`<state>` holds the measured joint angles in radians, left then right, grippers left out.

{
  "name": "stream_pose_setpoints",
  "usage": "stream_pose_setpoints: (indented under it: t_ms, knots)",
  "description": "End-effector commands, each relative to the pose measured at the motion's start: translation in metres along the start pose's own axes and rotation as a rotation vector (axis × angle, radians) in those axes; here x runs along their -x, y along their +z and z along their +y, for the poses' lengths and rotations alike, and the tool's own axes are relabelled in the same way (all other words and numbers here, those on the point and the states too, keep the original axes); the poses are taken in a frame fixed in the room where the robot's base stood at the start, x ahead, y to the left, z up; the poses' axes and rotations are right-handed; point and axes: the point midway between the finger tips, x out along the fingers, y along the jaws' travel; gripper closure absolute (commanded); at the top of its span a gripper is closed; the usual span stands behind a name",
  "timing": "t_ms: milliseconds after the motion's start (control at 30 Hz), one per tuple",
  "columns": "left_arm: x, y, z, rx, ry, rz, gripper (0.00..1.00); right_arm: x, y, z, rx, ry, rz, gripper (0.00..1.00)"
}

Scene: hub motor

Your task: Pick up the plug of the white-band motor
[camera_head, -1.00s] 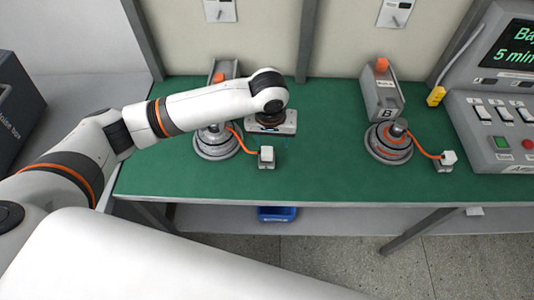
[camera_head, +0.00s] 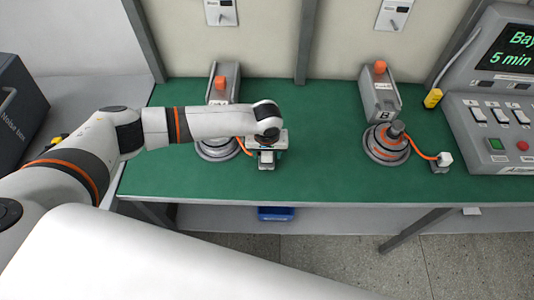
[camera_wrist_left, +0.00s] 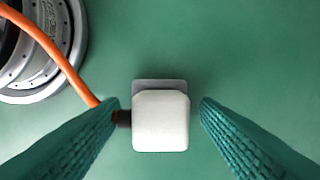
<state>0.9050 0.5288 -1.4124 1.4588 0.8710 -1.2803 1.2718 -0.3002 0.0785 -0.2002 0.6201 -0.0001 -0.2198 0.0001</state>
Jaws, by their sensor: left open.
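The white plug (camera_wrist_left: 160,121) is a small blocky white piece with an orange cable entering its left side. It also shows in the head view (camera_head: 266,160), just below my left gripper (camera_head: 266,142). In the left wrist view my left gripper (camera_wrist_left: 158,104) is open. Its two green ribbed fingers are on either side of the plug, with gaps on both sides. The cable runs to the left motor (camera_head: 217,152), a grey round hub partly hidden by my arm. Its edge shows in the left wrist view (camera_wrist_left: 62,75). I cannot make out its band. My right gripper is not in view.
A second motor (camera_head: 387,150) with orange rings stands at the right, its white plug (camera_head: 445,159) beside it. A grey stand marked B (camera_head: 382,95) and another grey stand (camera_head: 222,90) are behind. A control panel (camera_head: 500,128) is far right. The green mat (camera_head: 325,125) between the motors is clear.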

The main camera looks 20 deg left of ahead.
Motion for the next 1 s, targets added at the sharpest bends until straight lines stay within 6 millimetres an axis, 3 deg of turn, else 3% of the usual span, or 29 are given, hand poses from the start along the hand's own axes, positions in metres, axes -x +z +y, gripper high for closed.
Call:
stream_pose_setpoints:
  t_ms: [300,667,867,1000]
  knots:
    - [-0.008,0.0,0.0,-0.001,-0.001,-0.001,0.44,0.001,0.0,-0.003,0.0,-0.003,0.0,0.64]
    - [-0.007,0.0,0.0,-0.001,-0.001,-0.001,1.0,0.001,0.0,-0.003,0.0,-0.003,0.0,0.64]
    - [-0.006,0.0,0.0,-0.001,-0.001,-0.001,1.0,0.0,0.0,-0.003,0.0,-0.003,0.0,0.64]
    - [0.006,0.003,0.0,0.0,-0.003,-0.003,1.0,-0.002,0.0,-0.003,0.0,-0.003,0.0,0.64]
